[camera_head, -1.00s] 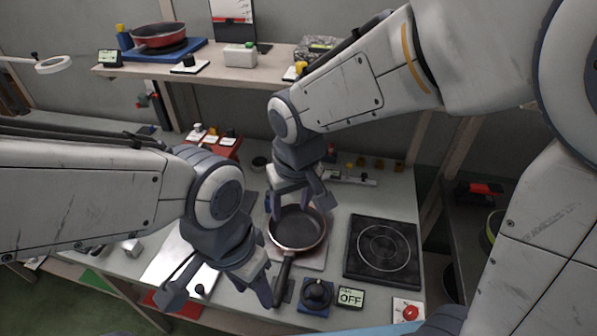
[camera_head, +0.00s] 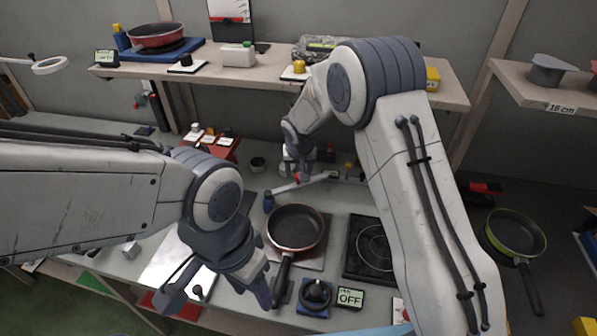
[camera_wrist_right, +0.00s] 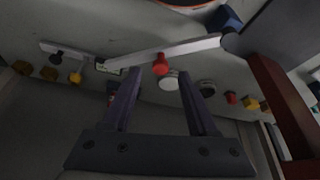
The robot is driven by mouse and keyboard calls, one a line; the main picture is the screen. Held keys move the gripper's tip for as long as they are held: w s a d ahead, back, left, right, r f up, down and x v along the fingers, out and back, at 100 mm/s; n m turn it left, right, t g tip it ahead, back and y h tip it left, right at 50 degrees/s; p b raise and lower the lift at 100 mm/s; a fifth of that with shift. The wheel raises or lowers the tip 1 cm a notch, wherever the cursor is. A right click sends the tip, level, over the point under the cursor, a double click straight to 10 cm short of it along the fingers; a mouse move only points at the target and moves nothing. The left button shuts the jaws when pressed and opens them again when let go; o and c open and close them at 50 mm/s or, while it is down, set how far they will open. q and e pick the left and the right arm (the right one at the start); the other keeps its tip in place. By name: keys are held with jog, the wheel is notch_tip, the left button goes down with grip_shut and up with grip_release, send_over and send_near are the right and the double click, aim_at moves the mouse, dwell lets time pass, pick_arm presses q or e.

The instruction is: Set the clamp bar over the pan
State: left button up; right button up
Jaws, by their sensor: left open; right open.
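The pan (camera_head: 296,228), dark inside with a black handle toward the front, sits on a plate on the table. The clamp bar (camera_head: 313,182) is a pale bar behind the pan, running right from a blue post (camera_head: 268,201); it is not over the pan. In the right wrist view the bar (camera_wrist_right: 190,47) has a red knob (camera_wrist_right: 160,65) lying between my open fingertips in the picture; contact cannot be told. My right gripper (camera_wrist_right: 157,76) is at the bar, partly hidden in the head view. My left gripper (camera_head: 217,292) is open and empty, left of the pan's handle.
A black hot plate (camera_head: 358,245) is right of the pan, partly behind my right arm. A dial (camera_head: 316,293) and an OFF display (camera_head: 350,298) stand in front. A second pan (camera_head: 515,232) is at far right. A shelf (camera_head: 275,70) crosses the back.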

jog(key=shift+x, duration=1.3)
grip_shut()
dwell(0.5)
